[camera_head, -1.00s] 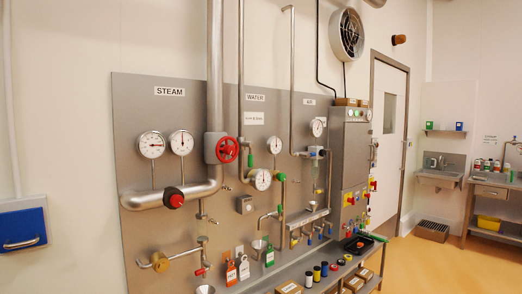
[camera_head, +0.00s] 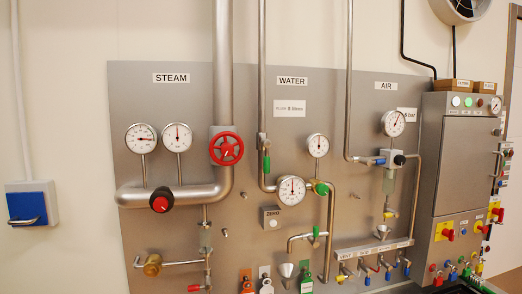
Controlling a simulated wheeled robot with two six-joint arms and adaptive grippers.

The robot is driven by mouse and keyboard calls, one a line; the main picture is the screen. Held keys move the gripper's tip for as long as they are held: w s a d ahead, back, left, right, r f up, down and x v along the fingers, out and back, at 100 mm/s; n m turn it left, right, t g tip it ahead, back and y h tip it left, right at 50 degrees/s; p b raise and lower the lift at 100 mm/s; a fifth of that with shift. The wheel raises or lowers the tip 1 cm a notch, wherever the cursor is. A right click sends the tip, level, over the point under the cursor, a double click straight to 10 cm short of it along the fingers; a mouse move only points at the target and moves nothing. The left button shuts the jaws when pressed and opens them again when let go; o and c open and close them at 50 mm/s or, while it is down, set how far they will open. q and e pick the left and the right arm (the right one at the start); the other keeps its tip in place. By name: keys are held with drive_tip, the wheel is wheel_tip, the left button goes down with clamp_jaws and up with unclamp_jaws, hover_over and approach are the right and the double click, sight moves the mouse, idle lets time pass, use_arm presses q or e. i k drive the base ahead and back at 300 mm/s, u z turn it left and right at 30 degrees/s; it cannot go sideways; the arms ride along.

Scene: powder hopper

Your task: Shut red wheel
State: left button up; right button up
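The red wheel (camera_head: 226,149) is a spoked handwheel on the thick vertical steam pipe, right of the two steam gauges. It faces me and nothing covers it. Its turn position cannot be told. A black knob with a red centre (camera_head: 161,200) sits lower left of it on the horizontal part of the same pipe. The left steam gauge (camera_head: 140,138) and the right steam gauge (camera_head: 177,137) hang under the STEAM label (camera_head: 171,78). Neither of my grippers shows in the head view.
The grey panel (camera_head: 250,90) also carries water gauges (camera_head: 291,190), an air gauge (camera_head: 394,123) and several small valves. A steel control cabinet (camera_head: 466,150) stands at the right. A blue-fronted box (camera_head: 32,205) is on the wall at the left. Tags hang low in the middle.

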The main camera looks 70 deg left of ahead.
sight(227, 149)
drive_tip(key=u, duration=0.25)
drive_tip(key=i, duration=1.1)
drive_tip(key=u, duration=1.35)
drive_tip(key=i, duration=0.85)
drive_tip(key=u, duration=1.1)
drive_tip(key=i, duration=0.25)
drive_tip(key=u, duration=0.1)
